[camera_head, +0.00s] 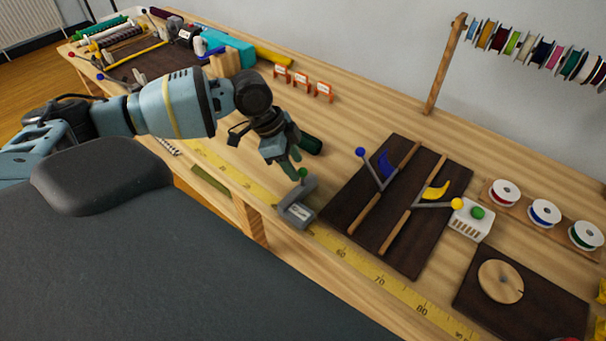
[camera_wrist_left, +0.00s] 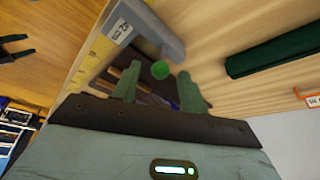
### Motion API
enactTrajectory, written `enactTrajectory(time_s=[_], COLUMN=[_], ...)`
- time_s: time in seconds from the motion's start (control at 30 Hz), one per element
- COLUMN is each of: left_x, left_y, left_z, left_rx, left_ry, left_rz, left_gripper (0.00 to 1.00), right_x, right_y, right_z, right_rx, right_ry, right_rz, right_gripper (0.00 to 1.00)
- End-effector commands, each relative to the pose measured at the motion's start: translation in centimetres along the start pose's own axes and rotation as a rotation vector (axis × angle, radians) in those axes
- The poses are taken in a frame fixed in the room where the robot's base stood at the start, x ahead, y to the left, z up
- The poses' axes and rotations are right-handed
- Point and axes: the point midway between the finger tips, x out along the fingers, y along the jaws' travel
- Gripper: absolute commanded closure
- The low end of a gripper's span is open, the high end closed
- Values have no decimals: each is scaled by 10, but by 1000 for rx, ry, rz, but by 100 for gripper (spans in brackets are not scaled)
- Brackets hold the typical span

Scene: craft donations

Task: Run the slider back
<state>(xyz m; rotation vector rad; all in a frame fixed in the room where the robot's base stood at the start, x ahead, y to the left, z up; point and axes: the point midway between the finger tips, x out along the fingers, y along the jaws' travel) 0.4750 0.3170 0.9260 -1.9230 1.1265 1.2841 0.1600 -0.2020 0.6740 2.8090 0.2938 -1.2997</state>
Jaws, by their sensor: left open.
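A grey bracket-shaped piece (camera_head: 297,212) with a white label stands by the yellow measuring tape at the bench's front edge. A green ball knob (camera_head: 303,173) shows at its upper end. My left gripper (camera_head: 291,168) is open and just beside the knob. In the left wrist view the knob (camera_wrist_left: 160,70) appears between the two open fingertips (camera_wrist_left: 158,80), with the grey piece (camera_wrist_left: 152,28) beyond. No finger is clearly touching the knob. I cannot tell from the frames which part is the slider.
A dark board (camera_head: 360,235) with wooden rails and blue- and yellow-knobbed levers lies to the right. A dark green cylinder (camera_head: 311,145) lies just behind my left gripper. Small orange stands (camera_head: 301,83) are further back. The measuring tape (camera_head: 345,252) runs along the front.

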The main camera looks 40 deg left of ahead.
Motion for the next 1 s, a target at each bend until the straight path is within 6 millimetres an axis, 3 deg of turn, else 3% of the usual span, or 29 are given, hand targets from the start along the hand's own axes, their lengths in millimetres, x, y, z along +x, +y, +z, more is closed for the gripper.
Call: enactTrajectory(time_s=[0.3, 0.73, 1.0], left_x=[44, 54, 53], left_y=[0, 0, 0], left_z=[0, 0, 0], left_rx=[-1, -1, -1], left_ry=[0, 0, 0], left_rz=[1, -1, -1], left_gripper=[57, 57, 92], right_x=[3, 4, 3], right_y=[-2, -2, 0], right_z=[-6, -6, -6], right_rx=[9, 11, 4], right_ry=[12, 13, 13], right_rz=[1, 1, 1], right_gripper=[24, 24, 24])
